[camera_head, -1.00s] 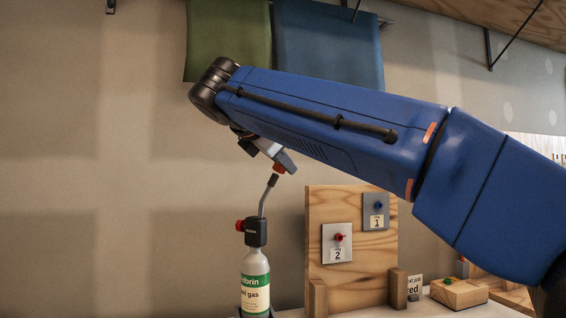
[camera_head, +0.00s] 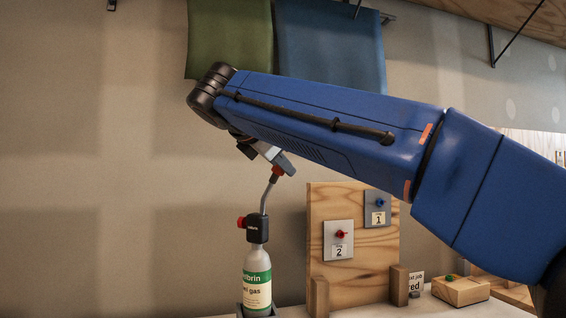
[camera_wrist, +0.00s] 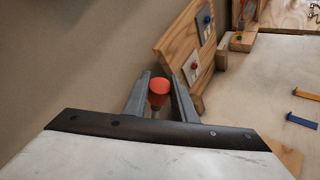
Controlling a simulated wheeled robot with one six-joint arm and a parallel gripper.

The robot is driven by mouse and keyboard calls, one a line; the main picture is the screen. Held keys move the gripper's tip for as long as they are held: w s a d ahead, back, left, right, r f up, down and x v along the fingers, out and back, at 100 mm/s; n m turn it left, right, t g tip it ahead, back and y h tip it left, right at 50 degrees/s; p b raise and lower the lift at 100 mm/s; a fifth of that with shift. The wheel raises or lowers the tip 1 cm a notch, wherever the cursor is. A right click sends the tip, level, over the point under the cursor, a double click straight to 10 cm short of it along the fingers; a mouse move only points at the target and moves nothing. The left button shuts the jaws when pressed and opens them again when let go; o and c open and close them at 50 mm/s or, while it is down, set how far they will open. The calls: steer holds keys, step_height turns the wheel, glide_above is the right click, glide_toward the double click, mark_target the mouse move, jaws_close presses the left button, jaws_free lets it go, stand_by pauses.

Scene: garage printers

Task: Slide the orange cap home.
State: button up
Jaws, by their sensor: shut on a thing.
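The orange cap (camera_wrist: 159,88) is between the two fingers of my gripper (camera_wrist: 160,90) in the wrist view, and the fingers are shut on it. In the head view the cap (camera_head: 277,171) sits at the tip of the bent nozzle (camera_head: 268,194) of a gas torch, with my gripper (camera_head: 281,162) just above and around it. I cannot tell how far the cap is over the nozzle. The torch has a black head with a red knob (camera_head: 241,222) and stands upright on a white and green gas bottle (camera_head: 257,289).
A wooden board (camera_head: 360,265) with two grey plates stands right of the torch. A wooden block (camera_head: 460,291) with a green knob lies further right. Blue and yellow pieces lie on the bench (camera_wrist: 265,75). The wall is behind.

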steer(key=shift+w+a+f, duration=0.25)
steer(key=shift+a+f, duration=0.15)
steer(key=shift+f, duration=0.3)
steer(key=o, duration=1.1)
steer(key=v, duration=1.7)
steer(key=shift+s+a, duration=0.15)
steer(key=shift+a, duration=0.05)
